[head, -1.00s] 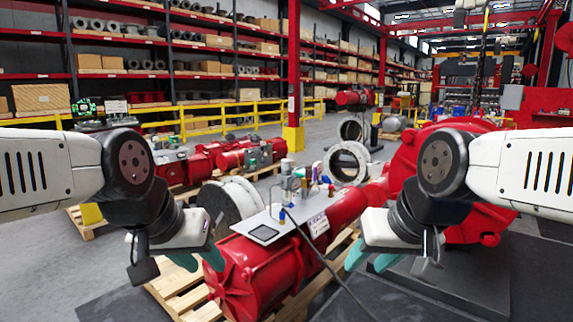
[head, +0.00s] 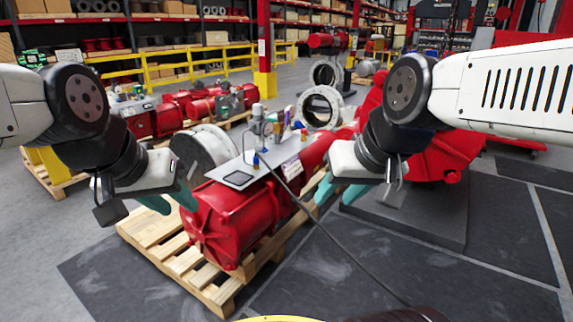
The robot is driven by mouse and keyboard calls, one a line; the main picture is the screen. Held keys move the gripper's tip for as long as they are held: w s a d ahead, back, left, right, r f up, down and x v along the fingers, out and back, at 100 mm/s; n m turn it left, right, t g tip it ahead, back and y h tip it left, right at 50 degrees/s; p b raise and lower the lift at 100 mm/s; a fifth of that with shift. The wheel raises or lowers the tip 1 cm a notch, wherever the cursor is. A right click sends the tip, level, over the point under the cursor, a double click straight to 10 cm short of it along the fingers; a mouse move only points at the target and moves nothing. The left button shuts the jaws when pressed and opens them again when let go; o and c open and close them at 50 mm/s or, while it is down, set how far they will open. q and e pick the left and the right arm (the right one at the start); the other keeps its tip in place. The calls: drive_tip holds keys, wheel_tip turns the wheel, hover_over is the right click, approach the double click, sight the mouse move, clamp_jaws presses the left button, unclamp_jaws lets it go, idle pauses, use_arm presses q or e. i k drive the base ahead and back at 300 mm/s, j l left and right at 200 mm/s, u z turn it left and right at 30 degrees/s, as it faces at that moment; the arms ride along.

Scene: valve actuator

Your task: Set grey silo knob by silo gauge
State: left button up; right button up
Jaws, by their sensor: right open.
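A large red valve actuator (head: 235,228) lies on a wooden pallet. A grey plate (head: 232,166) on top of it carries small fittings, among them a grey upright fitting (head: 258,127) and a yellow-and-blue one (head: 256,160). These are too small to tell which is the grey silo knob or the silo gauge. My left gripper (head: 178,205) is open, with its teal fingers apart, at the left of the actuator's front end. My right gripper (head: 332,199) is open and empty, at the right of the actuator. Neither gripper holds anything.
A black cable (head: 330,238) runs from the plate down across the floor. The pallet (head: 170,250) sticks out in front. Dark floor mats (head: 480,270) at the right are largely clear. White ring flanges (head: 320,105) and a yellow railing (head: 180,70) stand behind.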

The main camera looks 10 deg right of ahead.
sight(257, 109)
drive_tip(key=i+l, duration=0.2)
drive_tip(key=i, duration=0.25)
drive_tip(key=i+l+u, duration=0.1)
drive_tip(key=i, duration=0.3)
drive_tip(key=i+l, duration=0.25)
drive_tip(key=i, duration=0.15)
drive_tip(key=i+l, duration=0.25)
drive_tip(key=i, duration=0.2)
drive_tip(key=j+u, duration=0.05)
